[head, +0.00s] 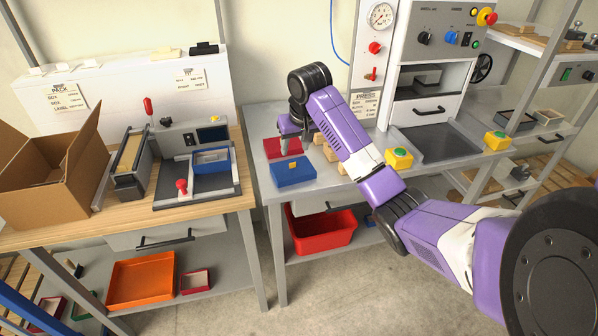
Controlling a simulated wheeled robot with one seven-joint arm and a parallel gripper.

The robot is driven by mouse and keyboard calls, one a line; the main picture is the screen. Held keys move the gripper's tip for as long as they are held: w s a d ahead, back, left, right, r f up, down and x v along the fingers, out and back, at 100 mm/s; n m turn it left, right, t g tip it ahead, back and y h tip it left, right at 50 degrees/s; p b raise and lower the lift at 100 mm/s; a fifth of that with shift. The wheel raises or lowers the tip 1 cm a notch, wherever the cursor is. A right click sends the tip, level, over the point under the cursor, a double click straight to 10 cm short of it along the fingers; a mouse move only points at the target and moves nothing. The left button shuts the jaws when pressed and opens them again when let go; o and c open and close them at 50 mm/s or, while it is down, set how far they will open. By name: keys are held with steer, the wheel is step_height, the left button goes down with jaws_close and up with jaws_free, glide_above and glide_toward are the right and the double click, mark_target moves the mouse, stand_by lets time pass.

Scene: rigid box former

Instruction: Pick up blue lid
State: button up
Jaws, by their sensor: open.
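The blue lid (287,174) lies on the grey metal table; it is a flat blue box shape with a small tan block (293,166) on top. My gripper (291,147) points down just behind the blue lid, over or near a red flat piece (271,148). It is open, and I see nothing between its fingers. The fingertips are small here, and their height above the table is hard to tell. The blue lid looks clear of the gripper.
Tan wooden blocks (331,153) lie right of my gripper, partly behind my purple arm. The press (425,95) stands at the back right.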

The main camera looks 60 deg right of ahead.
mark_target(293, 169)
steer(key=shift+s+a+p+x, duration=0.15)
steer(key=shift+p+x, duration=0.1)
steer(key=shift+x, duration=1.65)
steer(key=shift+s+a+p+x, duration=0.15)
steer(key=shift+p+x, duration=0.1)
steer(key=shift+x, duration=1.7)
steer(key=shift+f, duration=0.1)
jaws_close()
